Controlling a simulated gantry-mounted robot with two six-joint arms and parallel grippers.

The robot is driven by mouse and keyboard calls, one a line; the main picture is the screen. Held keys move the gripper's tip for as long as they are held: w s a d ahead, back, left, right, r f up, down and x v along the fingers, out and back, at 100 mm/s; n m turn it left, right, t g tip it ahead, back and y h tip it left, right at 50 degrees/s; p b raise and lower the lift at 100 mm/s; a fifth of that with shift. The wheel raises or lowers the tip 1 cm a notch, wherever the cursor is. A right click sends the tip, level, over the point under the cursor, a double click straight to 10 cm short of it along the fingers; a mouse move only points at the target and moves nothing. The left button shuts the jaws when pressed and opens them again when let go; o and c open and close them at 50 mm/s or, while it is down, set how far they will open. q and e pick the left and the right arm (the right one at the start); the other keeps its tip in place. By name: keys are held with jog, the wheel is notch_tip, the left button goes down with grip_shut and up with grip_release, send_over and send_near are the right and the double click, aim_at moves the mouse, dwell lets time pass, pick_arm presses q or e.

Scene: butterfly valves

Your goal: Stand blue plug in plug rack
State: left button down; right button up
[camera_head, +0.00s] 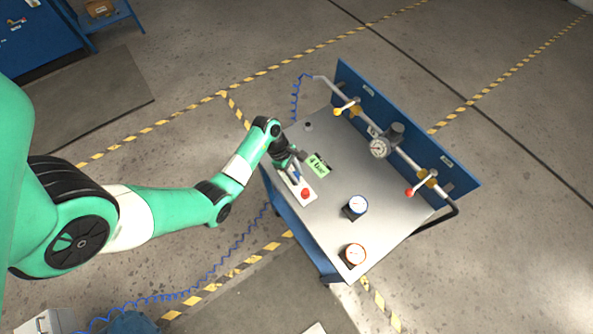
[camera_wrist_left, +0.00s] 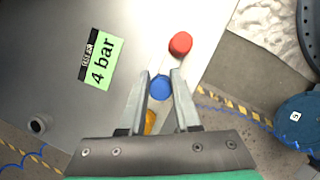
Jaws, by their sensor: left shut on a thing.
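The blue plug (camera_wrist_left: 161,88) sits between the fingertips of my left gripper (camera_wrist_left: 160,92) in the left wrist view. That gripper is shut on it. In the head view my left gripper (camera_head: 293,170) is low over the pale plug rack (camera_head: 295,195) near the bench's left edge. A red plug (camera_head: 306,192) stands at the rack's near end and also shows in the wrist view (camera_wrist_left: 180,43). A yellow plug (camera_wrist_left: 150,121) is partly hidden behind the gripper. I cannot tell whether the blue plug's lower end touches the rack. My right gripper is out of view.
A green "4 bar" card (camera_head: 317,166) lies beside the rack. Two gauges (camera_head: 355,207) and (camera_head: 354,254) stand on the bench's near part. A pipe with valves and a gauge (camera_head: 379,148) runs along the blue back panel (camera_head: 400,130). The middle of the bench (camera_head: 345,180) is clear.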

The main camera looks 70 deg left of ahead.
aim_at(297, 175)
pick_arm(q)
jog(key=shift+f, duration=0.95)
dwell(1.2)
jog(key=shift+c, duration=0.3)
grip_release()
jog(key=shift+r, duration=0.1)
dwell(0.3)
notch_tip(297, 175, up, 8)
jog(key=p, duration=0.8)
jog(key=shift+f, duration=0.25)
jog(key=shift+f, duration=0.1)
